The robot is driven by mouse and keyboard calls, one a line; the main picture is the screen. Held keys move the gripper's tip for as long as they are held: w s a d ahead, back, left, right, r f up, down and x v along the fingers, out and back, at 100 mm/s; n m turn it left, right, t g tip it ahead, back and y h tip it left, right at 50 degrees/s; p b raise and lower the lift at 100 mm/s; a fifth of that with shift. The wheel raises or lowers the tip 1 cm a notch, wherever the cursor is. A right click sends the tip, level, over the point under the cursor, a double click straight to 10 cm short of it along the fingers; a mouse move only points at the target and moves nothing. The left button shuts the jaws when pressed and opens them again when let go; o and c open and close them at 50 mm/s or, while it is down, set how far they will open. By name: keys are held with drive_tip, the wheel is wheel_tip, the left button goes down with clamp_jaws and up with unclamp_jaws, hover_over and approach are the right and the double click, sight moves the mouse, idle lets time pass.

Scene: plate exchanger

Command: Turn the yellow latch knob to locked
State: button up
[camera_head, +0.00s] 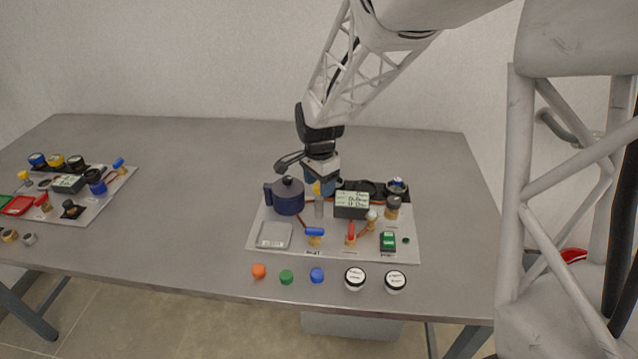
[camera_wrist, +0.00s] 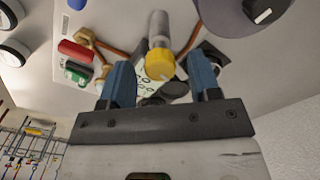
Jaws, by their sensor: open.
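The yellow latch knob (camera_head: 317,189) sits on top of a grey cylinder (camera_head: 319,207) on the pale panel in the head view. In the wrist view the knob (camera_wrist: 160,65) is a ribbed yellow cap on the end of the grey cylinder (camera_wrist: 158,28). My gripper (camera_head: 322,185) is directly at the knob, pointing down. In the wrist view its two blue fingers (camera_wrist: 159,78) are open, one on each side of the knob, with a visible gap on both sides. Whether the fingertips reach down level with the knob cannot be told.
A dark blue pot (camera_head: 289,201) stands close on the left of the knob. A display box (camera_head: 351,204) stands close on the right. Blue (camera_head: 315,232) and red (camera_head: 351,231) valve handles are in front. Loose caps lie along the table's front.

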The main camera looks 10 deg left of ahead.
drive_tip(key=shift+f, duration=0.15)
drive_tip(key=c, duration=0.9)
